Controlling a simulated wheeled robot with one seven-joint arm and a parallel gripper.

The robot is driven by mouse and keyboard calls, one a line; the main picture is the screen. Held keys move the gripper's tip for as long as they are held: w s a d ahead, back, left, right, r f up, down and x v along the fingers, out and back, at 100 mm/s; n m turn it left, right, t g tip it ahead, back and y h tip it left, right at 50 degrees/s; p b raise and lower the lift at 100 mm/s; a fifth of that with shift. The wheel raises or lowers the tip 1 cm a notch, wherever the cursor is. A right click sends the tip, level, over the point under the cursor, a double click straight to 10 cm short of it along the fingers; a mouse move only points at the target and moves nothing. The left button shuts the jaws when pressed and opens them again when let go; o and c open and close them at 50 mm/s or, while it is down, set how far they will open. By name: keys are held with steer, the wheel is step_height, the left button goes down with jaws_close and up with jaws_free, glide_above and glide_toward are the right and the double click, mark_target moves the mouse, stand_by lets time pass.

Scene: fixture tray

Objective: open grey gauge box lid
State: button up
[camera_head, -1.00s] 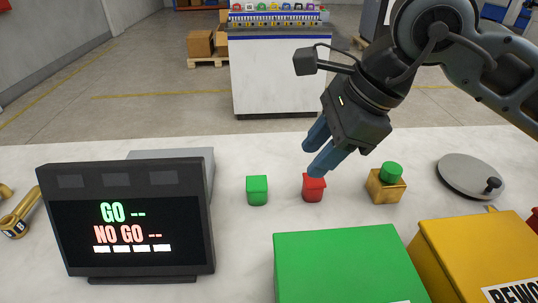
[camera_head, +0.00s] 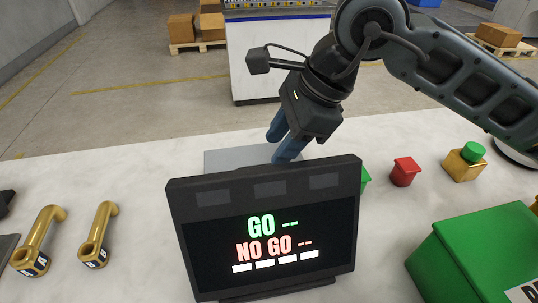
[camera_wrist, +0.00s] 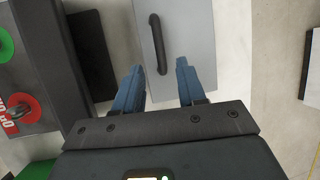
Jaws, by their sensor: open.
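The grey gauge box (camera_head: 238,157) stands behind the display screen in the head view, and the screen hides most of it. In the wrist view its flat grey lid (camera_wrist: 190,35) shows with a dark bar handle (camera_wrist: 158,44) on it. The lid looks closed. I cannot tell how high the fingers are above the lid.
The black GO / NO GO display (camera_head: 270,235) stands close in front of the box. A green block (camera_head: 364,178), a red block (camera_head: 404,172) and a brass block with a green top (camera_head: 464,162) are to the right. A green bin (camera_head: 480,255) is at front right. Two brass gauges (camera_head: 98,235) lie left.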

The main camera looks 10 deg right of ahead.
steer(key=shift+p+x, duration=0.3)
steer(key=shift+x, duration=2.15)
steer(key=shift+d, duration=0.1)
jaws_close()
